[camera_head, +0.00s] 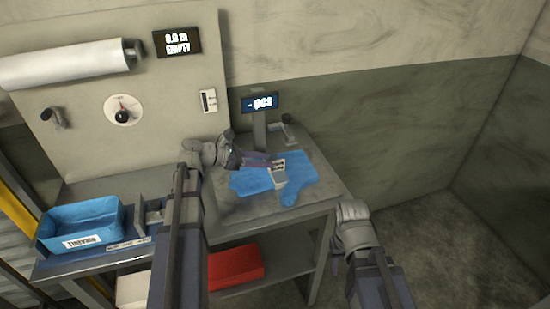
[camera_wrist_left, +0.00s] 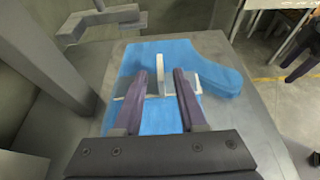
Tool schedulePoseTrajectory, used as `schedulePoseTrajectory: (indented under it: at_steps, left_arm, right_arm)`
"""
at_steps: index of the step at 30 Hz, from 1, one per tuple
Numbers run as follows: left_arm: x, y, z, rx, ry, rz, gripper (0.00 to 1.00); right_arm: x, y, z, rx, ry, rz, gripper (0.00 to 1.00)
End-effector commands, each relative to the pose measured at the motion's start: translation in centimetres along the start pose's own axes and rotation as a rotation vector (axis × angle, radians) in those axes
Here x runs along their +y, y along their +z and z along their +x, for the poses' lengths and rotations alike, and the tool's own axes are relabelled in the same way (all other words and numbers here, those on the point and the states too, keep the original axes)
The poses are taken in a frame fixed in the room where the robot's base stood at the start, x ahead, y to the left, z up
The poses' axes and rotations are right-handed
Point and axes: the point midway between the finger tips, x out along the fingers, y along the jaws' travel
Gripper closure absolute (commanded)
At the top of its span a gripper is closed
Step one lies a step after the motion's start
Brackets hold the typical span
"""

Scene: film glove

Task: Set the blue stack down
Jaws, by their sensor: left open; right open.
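The blue stack (camera_head: 300,188), flat and glove-shaped, lies on the grey bench top (camera_head: 325,185) below a small "- pcs" display; it also shows in the left wrist view (camera_wrist_left: 212,72). A pale grey-white clip-like piece (camera_head: 279,178) sits on it, with an upright part (camera_wrist_left: 161,62). My left gripper (camera_head: 272,161) is over the stack. In the left wrist view its two dark fingers (camera_wrist_left: 161,75) are apart, one on each side of the upright part, with visible gaps. My right arm shows at the lower right, but its gripper cannot be made out.
The "- pcs" display (camera_head: 261,102) stands on a post behind the stack. A blue labelled bin (camera_head: 82,223) is at the left. A red box (camera_head: 236,266) sits on the lower shelf. A white roll (camera_head: 65,65) hangs on the back panel. Bare bench surrounds the stack.

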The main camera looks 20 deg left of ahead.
Motion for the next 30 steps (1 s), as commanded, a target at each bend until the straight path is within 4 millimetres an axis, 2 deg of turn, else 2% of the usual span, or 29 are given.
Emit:
schedulePoseTrajectory:
  at_steps: [1, 6, 12, 30]
  left_arm:
    - [0.0, 0.4, -1.4, 0.000, 0.002, -0.002, 0.59]
    - [0.0, 0.3, -4.3, 0.000, 0.002, -0.001, 0.59]
    - [0.0, 0.1, -6.2, 0.000, -0.001, -0.001, 0.59]
    - [0.0, 0.0, -6.5, 0.000, -0.001, 0.000, 0.59]
  right_arm:
    - [0.1, 0.1, -0.9, 0.000, 0.000, 0.000, 0.50]
    - [0.2, 0.1, -1.9, 0.000, 0.000, 0.000, 0.50]
    - [0.2, 0.1, -2.4, 0.000, 0.000, 0.000, 0.50]
    - [0.2, 0.1, -2.5, 0.000, 0.000, 0.000, 0.50]
